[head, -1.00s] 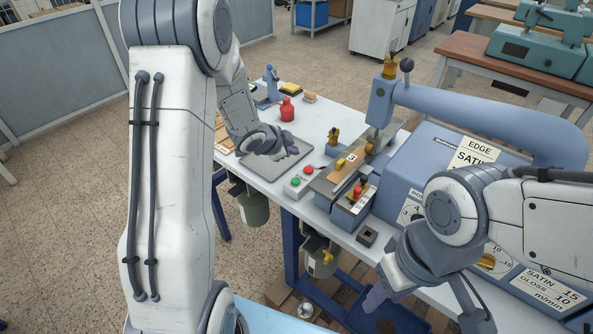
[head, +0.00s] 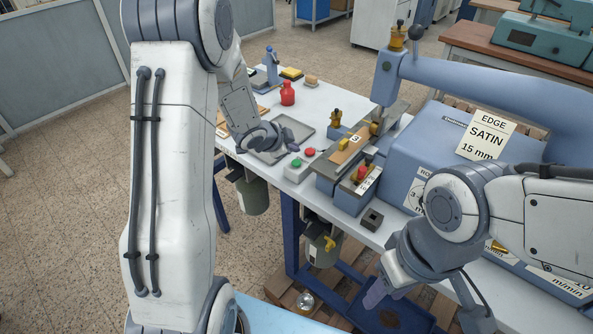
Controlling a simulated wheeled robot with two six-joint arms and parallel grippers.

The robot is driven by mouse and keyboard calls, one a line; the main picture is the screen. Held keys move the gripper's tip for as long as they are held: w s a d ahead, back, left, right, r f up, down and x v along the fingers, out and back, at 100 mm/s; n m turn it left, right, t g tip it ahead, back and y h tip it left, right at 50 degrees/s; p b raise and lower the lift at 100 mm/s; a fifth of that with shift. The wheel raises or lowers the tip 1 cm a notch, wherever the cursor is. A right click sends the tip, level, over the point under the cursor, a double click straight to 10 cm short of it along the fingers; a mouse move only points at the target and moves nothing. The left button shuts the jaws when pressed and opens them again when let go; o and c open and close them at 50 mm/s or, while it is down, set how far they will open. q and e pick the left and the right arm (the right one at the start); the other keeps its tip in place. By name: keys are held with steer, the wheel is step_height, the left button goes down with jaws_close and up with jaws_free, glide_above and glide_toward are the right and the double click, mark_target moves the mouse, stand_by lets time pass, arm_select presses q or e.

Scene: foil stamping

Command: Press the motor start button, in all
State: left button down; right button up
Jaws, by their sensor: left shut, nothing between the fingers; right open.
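A small pale control box (head: 297,172) sits near the front edge of the white table. It carries a green button (head: 296,163) and, behind it, a red button (head: 309,152). No label on the buttons is legible, so I cannot tell from lettering which one is motor start. My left gripper (head: 293,146) is shut and empty, with its tip just behind the green button in the picture; I see no clear contact. My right gripper (head: 425,305) is open and empty, low in front of the blue stamping machine (head: 415,150).
A grey tray (head: 300,128) lies behind my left gripper. A red bottle (head: 287,94) stands farther back. A second block with a red knob (head: 361,173) stands to the right of the control box. A small dark block (head: 372,220) sits at the front edge.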

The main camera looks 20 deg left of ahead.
mark_target(293, 164)
arm_select(q)
steer(key=shift+f+b, duration=0.6)
steer(key=shift+f, duration=0.6)
arm_select(e)
steer(key=shift+f, duration=1.05)
arm_select(q)
steer(key=shift+f+b, duration=0.3)
steer(key=shift+f, duration=0.1)
arm_select(e)
steer(key=shift+f, duration=0.3)
